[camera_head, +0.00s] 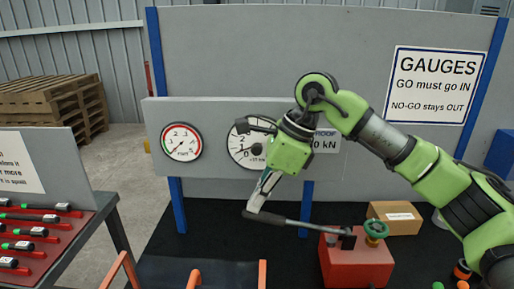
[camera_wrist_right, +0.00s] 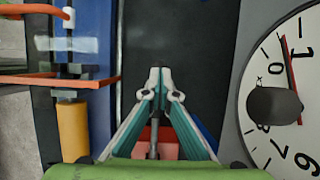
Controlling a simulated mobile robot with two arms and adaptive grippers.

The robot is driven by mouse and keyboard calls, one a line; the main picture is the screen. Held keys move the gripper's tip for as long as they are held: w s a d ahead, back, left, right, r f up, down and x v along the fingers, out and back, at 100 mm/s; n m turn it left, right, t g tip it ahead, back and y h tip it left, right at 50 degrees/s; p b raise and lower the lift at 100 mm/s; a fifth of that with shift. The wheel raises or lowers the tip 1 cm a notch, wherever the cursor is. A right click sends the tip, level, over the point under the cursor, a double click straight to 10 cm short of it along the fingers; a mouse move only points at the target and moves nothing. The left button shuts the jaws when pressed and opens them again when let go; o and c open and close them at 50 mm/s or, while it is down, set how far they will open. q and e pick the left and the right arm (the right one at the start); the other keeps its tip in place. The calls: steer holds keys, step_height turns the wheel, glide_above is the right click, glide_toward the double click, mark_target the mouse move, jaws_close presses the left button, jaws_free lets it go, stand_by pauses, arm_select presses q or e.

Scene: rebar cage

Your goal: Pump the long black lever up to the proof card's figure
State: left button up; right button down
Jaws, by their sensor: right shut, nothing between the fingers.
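The long black lever (camera_head: 296,223) rises slightly leftward from the red pump box (camera_head: 357,264). My right gripper (camera_head: 256,204) is shut and points down at the lever's free left end; I cannot tell if they touch. In the right wrist view the gripper's closed fingertips (camera_wrist_right: 158,78) show, with a dark rod (camera_wrist_right: 153,145) and red box (camera_wrist_right: 167,140) behind the fingers. The proof card (camera_head: 326,141) is partly hidden by my arm; "0 kN" is readable, the leading figure is not. The large dial (camera_head: 236,153) is partly covered by my wrist. My left gripper is out of view.
A green handwheel (camera_head: 376,230) sits on the pump's right side, before a cardboard box (camera_head: 396,221). A smaller gauge (camera_head: 182,143) is on the grey panel. A red tool board (camera_head: 45,240) is at left. Orange rails (camera_head: 121,268) stand at the front.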

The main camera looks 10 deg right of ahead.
mark_target(254, 215)
steer(key=shift+a+f+b, duration=0.1)
steer(key=shift+f+b, duration=0.35)
steer(key=shift+f, duration=0.35)
steer(key=shift+a+f+b, duration=0.15)
steer(key=shift+f+b, duration=0.35)
steer(key=shift+f, duration=0.1)
steer(key=shift+f+b, duration=0.5)
steer(key=shift+f, duration=0.15)
